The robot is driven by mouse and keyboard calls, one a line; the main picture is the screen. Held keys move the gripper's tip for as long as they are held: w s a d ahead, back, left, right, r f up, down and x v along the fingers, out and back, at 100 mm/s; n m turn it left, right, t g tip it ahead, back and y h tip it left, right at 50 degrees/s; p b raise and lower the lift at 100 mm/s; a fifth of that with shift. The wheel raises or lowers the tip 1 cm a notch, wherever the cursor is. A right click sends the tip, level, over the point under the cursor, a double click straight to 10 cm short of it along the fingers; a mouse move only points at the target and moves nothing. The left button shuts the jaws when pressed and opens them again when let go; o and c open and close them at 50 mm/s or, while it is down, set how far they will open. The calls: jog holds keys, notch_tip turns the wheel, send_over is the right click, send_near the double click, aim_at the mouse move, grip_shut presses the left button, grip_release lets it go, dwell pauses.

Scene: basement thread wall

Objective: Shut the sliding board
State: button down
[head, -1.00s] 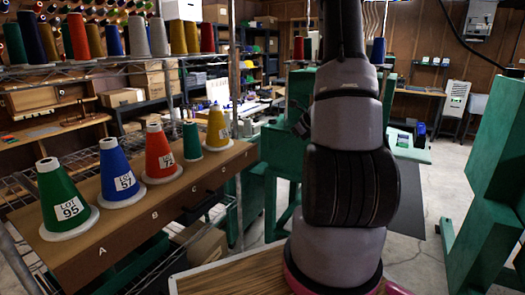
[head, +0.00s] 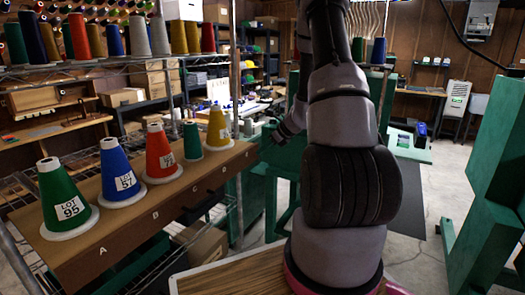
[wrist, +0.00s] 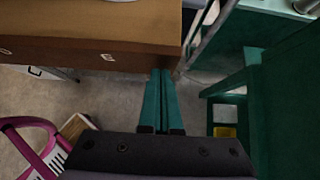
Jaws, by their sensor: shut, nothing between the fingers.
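In the head view the fingers are hard to make out.
The wire rack (head: 237,110) has an upright post by the board's right end. Green machine frames stand beyond my arm and at the right (head: 490,170). A wooden-topped surface (head: 225,278) is low in front. Open concrete floor (head: 425,225) shows at the right.

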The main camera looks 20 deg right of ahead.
jog(key=shift+w+a, duration=0.1)
jog(key=w+a, duration=0.3)
jog(key=w, duration=0.2)
jog(key=w+a, duration=0.4)
jog(key=w, duration=0.1)
jog(key=w+a, duration=0.4)
jog(key=w, duration=0.1)
jog(key=shift+w, duration=0.1)
jog(key=shift+w+a+r, duration=0.1)
jog(key=shift+w+a, duration=0.15)
jog(key=shift+w+r, duration=0.1)
